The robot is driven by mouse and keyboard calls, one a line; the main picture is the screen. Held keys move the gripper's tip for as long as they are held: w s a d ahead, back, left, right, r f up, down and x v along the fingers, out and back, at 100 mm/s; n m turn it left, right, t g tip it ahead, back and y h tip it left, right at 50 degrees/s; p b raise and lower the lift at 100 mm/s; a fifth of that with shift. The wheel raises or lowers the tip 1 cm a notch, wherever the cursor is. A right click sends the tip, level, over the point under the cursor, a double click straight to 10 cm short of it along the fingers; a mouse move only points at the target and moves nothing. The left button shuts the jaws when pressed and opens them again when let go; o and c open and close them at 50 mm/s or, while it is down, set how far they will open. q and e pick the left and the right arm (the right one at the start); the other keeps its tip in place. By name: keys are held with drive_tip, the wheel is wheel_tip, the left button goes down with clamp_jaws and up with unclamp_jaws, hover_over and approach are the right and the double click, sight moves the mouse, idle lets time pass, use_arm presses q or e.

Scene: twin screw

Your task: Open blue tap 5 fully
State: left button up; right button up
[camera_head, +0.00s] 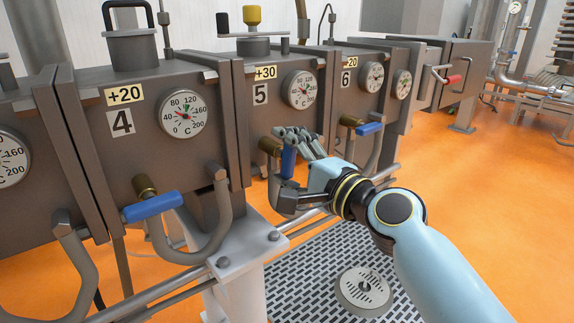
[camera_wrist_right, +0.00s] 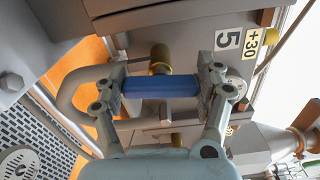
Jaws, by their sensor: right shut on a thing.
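Blue tap 5 (camera_head: 288,161) is on the front of the grey unit labelled 5 (camera_head: 260,93), with its brass valve body (camera_head: 269,146) behind it. In the head view its blue handle stands roughly upright, partly covered by my fingers. My right gripper (camera_head: 286,163) is around the handle. In the right wrist view the blue handle (camera_wrist_right: 160,86) spans between the two fingers of the right gripper (camera_wrist_right: 161,92), which touch its ends. The gripper is shut on it. My left gripper is in neither view.
Tap 4 (camera_head: 153,207) with a blue handle is on the left unit, and tap 6 (camera_head: 369,128) is on the right one. Curved grey pipes (camera_head: 218,210) and a long horizontal rail (camera_head: 150,295) run below the units.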

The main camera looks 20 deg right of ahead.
drive_tip(key=shift+f+n+b, duration=0.15)
drive_tip(key=shift+n+b, duration=0.15)
drive_tip(key=shift+n, duration=0.6)
drive_tip(key=o, duration=1.2)
drive_tip(key=shift+c, duration=0.2)
drive_tip(key=v, duration=0.7)
drive_tip(key=shift+s, duration=0.25)
drive_tip(key=shift+d, duration=0.1)
